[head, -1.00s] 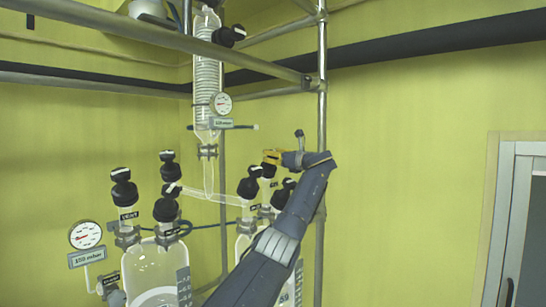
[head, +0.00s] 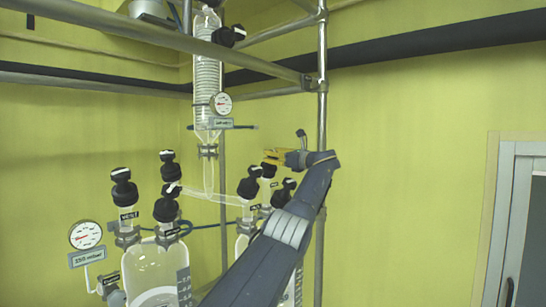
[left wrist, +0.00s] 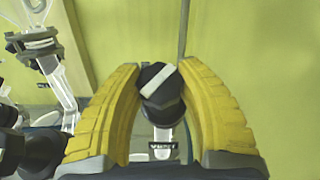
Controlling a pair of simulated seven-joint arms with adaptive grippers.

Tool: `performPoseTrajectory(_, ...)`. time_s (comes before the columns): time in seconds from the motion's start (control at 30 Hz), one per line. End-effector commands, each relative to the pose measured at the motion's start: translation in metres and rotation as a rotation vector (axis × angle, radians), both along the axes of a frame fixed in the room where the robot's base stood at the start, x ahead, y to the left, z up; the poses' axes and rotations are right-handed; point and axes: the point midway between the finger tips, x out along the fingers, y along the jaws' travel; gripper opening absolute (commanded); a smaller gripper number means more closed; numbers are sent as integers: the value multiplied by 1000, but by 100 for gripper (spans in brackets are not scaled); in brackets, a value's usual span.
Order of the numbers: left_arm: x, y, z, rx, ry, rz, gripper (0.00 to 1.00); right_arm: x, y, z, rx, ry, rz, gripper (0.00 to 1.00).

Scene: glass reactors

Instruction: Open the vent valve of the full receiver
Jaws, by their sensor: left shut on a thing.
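My left gripper (head: 286,157) is at the right-hand receiver, which is partly hidden behind my left arm in the head view. In the left wrist view its yellow fingers (left wrist: 160,95) are shut on a black valve knob (left wrist: 159,88) with a white bar across its top. The white bar is slanted, rising to the right. A label reading VENT (left wrist: 163,147) is below this knob. A left-hand receiver (head: 155,265) holds its own VENT valve (head: 124,188), also a black knob with a white bar. My right gripper is not seen.
Other black valve knobs (head: 249,183) stand close beside the held one. A round gauge (head: 85,235) sits by the left receiver. A glass condenser coil (head: 207,75) hangs above, and metal frame bars (head: 322,100) rise behind.

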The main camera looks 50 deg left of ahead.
Motion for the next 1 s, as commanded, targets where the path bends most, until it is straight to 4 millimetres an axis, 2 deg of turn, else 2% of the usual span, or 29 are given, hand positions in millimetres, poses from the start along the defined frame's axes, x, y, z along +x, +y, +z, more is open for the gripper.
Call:
performPoseTrajectory(0.17,0,-2,4,5,-4,-2,9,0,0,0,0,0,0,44)
performPoseTrajectory(0.2,0,-2,4,5,-4,-2,40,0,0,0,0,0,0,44)
performPoseTrajectory(0.43,0,-1,2,3,-2,-2,67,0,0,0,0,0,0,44)
performPoseTrajectory(0.77,1,-3,1,2,-1,-1,67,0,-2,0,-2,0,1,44)
performPoseTrajectory(1.0,5,-25,-2,3,-1,-3,67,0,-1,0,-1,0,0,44)
